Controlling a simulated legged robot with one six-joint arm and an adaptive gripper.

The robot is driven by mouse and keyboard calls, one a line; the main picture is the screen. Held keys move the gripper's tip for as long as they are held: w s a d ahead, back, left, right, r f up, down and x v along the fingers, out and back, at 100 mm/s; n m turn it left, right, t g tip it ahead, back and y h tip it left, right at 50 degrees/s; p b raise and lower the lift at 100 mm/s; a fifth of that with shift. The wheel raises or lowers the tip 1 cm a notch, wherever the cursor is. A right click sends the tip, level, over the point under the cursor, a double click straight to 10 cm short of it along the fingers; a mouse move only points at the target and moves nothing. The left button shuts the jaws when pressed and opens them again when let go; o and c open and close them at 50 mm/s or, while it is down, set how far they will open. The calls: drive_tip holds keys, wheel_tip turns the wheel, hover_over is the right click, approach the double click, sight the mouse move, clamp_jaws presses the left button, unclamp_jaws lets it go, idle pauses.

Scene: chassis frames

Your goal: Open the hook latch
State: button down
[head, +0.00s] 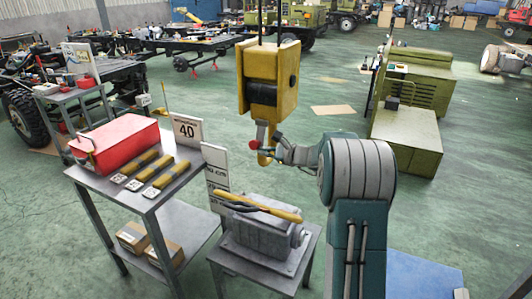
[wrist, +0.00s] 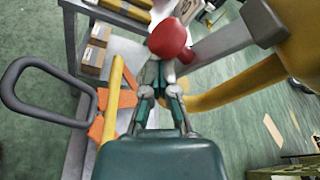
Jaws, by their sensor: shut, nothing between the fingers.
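A yellow hook block (head: 268,85) hangs from above in the middle of the head view, with its yellow hook (head: 265,158) below it. The hook also curves in from the right in the wrist view (wrist: 225,92). A round red knob (head: 262,133) sits by the hook's throat; it shows in the wrist view (wrist: 170,38) at the tips of my fingers. My gripper (head: 277,146) is beside the hook on its right and looks shut and empty. In the wrist view its fingertips (wrist: 164,70) reach the knob closely; I cannot tell whether they touch. The latch itself is largely hidden.
Below the hook, a grey block (head: 262,240) on a small stand carries a yellow-handled tool (head: 265,207). To the left, a metal cart (head: 150,197) holds a red box (head: 115,143). A dark grey loop (wrist: 45,70) shows left in the wrist view. Green cabinets (head: 408,140) stand at right.

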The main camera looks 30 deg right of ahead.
wheel_tip(320, 180, up, 10)
drive_tip(key=s+a+m+g+y, duration=0.1)
drive_tip(key=m+g+y, duration=0.1)
drive_tip(key=m, duration=0.8)
drive_tip(key=shift+a+m+g+y, duration=0.2)
drive_tip(key=shift+m+g+y, duration=0.15)
drive_tip(key=shift+y, duration=0.45)
drive_tip(key=shift+r, duration=0.1)
